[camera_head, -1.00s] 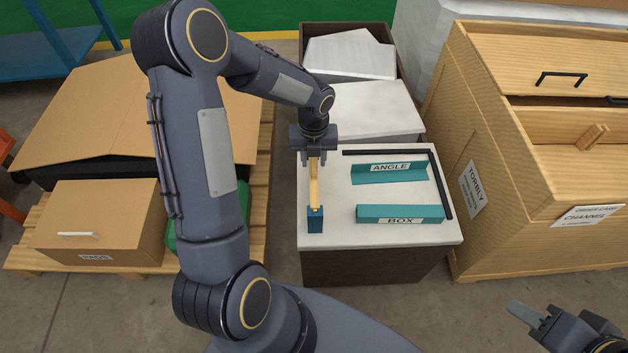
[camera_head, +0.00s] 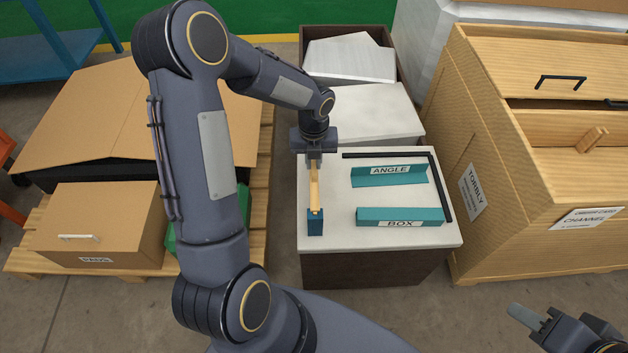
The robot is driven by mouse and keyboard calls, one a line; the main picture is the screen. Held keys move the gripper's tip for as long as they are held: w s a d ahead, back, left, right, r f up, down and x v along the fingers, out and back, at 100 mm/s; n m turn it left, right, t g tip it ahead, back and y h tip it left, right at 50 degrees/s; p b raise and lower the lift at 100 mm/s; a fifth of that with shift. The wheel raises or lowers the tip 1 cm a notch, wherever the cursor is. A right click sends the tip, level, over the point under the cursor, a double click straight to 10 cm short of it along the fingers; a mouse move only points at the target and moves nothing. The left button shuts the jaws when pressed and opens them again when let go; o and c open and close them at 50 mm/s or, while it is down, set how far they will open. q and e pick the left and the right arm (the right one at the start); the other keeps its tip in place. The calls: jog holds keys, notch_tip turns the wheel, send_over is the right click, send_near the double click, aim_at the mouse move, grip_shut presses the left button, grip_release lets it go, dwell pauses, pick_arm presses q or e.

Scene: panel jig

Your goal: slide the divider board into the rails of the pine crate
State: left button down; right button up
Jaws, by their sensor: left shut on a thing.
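A narrow tan wooden piece (camera_head: 315,188), seen almost edge-on, stands over the left part of a white-topped table. It looks like the divider board. My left gripper (camera_head: 314,160) is shut on its far end. Its near end meets a small dark blue block (camera_head: 315,224); I cannot tell whether it sits in a slot or only above it. A large pale wooden crate (camera_head: 500,150) marked TORBLY stands at the right, and seems to be the pine crate; I cannot make out its rails. My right gripper (camera_head: 532,318) is low at the right, apart from everything; its opening is unclear.
Teal pieces marked ANGLE (camera_head: 390,176) and BOX (camera_head: 400,216) lie on the white table (camera_head: 330,238), beside a black L-shaped bar (camera_head: 440,185). Pale slabs (camera_head: 365,112) fill the back. Cardboard boxes (camera_head: 100,218) stand on a pallet at the left.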

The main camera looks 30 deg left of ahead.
pick_arm(q)
jog(key=shift+r+p, duration=0.55)
notch_tip(320, 180, up, 11)
jog(key=p, duration=0.9)
jog(key=shift+p, duration=0.3)
dwell(0.9)
jog(key=shift+f, duration=0.1)
